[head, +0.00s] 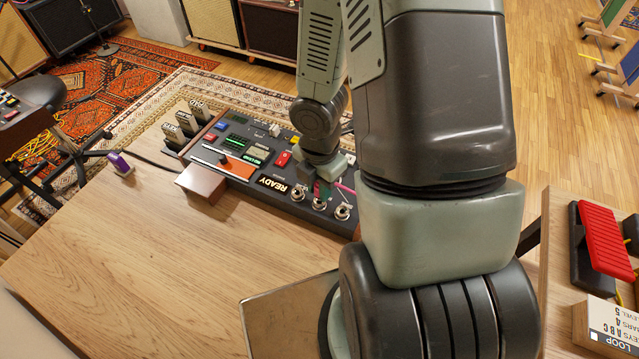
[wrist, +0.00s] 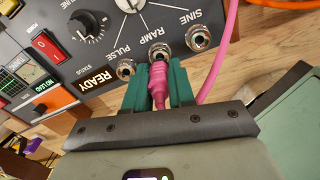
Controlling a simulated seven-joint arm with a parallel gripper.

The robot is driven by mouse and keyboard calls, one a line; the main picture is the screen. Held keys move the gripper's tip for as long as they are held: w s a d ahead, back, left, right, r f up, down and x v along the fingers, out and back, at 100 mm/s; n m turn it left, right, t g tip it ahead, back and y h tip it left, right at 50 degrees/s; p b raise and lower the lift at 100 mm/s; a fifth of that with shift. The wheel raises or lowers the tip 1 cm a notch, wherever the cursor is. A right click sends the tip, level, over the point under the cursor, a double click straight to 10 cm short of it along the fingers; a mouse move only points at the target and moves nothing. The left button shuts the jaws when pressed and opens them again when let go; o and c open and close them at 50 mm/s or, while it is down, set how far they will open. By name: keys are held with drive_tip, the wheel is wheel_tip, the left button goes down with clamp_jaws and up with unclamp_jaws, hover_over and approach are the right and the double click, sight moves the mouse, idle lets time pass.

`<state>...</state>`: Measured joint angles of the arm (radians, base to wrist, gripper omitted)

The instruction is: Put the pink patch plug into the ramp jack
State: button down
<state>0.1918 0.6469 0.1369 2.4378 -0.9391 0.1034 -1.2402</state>
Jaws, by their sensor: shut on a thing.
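The pink patch plug (wrist: 159,84) is between the teal fingertips of my gripper (wrist: 160,94) in the wrist view. My gripper is shut on it. The plug's front end points at the middle jack, the ramp jack (wrist: 163,51), beside the word RAMP. The plug's end is at or just before this jack; I cannot tell whether it is inside. The pink cable (wrist: 221,55) rises on the right. In the head view my gripper (head: 320,178) is over the panel near the row of jacks, and the plug is largely hidden.
The pulse jack (wrist: 125,69) and the sine jack (wrist: 198,40) flank the ramp jack closely. The panel (head: 229,170) has knobs, switches and a READY sign, and sits on the wooden table (head: 120,250). A brown box (head: 201,184) stands at its front. The table's left part is mostly clear.

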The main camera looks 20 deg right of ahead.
drive_tip(key=shift+f, duration=1.05)
idle(1.1)
drive_tip(key=shift+c, duration=2.4)
unclamp_jaws()
drive_tip(key=shift+r, duration=0.1)
drive_tip(key=shift+r, duration=3.45)
